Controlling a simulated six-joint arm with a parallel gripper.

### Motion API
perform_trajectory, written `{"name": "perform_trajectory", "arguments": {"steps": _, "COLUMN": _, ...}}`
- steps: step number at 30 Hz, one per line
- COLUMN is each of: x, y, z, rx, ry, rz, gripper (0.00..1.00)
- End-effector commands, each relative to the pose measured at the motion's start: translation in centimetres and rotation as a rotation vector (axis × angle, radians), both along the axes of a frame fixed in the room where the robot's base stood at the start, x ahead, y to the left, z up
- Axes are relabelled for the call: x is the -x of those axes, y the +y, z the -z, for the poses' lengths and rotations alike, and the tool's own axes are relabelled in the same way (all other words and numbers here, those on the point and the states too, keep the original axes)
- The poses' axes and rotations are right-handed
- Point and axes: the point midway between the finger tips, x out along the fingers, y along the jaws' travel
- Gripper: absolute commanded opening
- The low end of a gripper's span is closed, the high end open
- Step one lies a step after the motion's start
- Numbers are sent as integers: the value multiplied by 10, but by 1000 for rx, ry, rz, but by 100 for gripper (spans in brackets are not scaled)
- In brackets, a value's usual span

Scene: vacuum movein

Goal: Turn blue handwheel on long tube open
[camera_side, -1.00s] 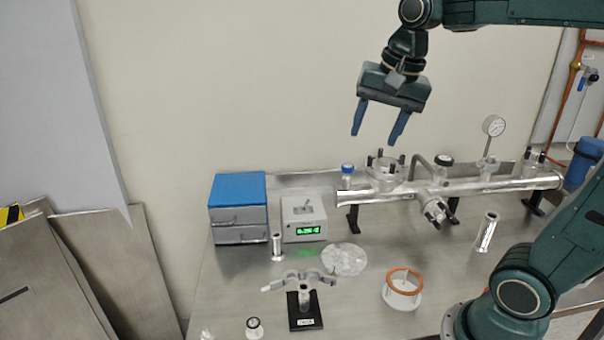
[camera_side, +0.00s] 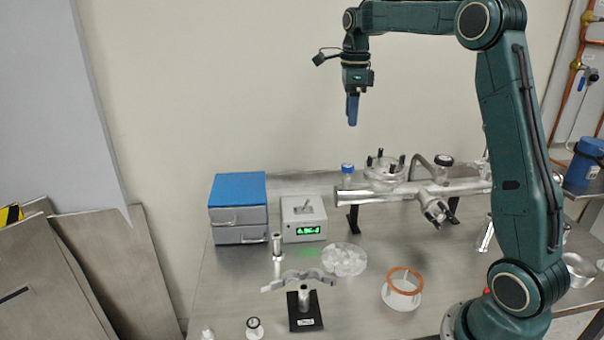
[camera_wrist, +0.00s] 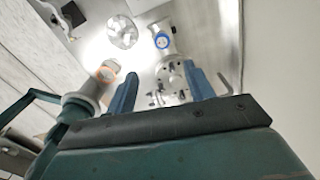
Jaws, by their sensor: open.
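The blue handwheel (camera_side: 347,168) sits upright on a small valve near the left end of the long metal tube (camera_side: 353,197). In the wrist view the blue handwheel (camera_wrist: 162,42) shows as a blue ring beyond my fingertips, roughly between them. My gripper (camera_side: 352,122) points down above the handwheel, clearly apart from it, and is seen edge-on. In the wrist view my gripper (camera_wrist: 160,70) has its two blue fingers spread, with nothing held between them.
A flanged chamber with black clamps (camera_side: 384,170) and a black-knobbed valve (camera_side: 443,160) stand right of the handwheel. A grey box with a green display (camera_side: 304,220) and a blue-topped drawer unit (camera_side: 238,190) are to the left. A clear disc (camera_side: 344,259) lies in front.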

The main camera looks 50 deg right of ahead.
Motion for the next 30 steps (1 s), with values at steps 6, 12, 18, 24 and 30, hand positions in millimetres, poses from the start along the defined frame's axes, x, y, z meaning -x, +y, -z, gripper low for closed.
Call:
{"name": "perform_trajectory", "arguments": {"steps": 6, "x": -3, "y": -5, "z": 3, "rx": -3, "ry": 7, "rz": 43, "gripper": 53}}
{"name": "perform_trajectory", "arguments": {"steps": 12, "x": -2, "y": -5, "z": 6, "rx": -4, "ry": 7, "rz": 41, "gripper": 53}}
{"name": "perform_trajectory", "arguments": {"steps": 18, "x": -2, "y": -5, "z": 19, "rx": -5, "ry": 9, "rz": 40, "gripper": 53}}
{"name": "perform_trajectory", "arguments": {"steps": 24, "x": -2, "y": -4, "z": 44, "rx": -5, "ry": 9, "rz": 40, "gripper": 53}}
{"name": "perform_trajectory", "arguments": {"steps": 30, "x": -2, "y": -4, "z": 75, "rx": -5, "ry": 11, "rz": 40, "gripper": 53}}
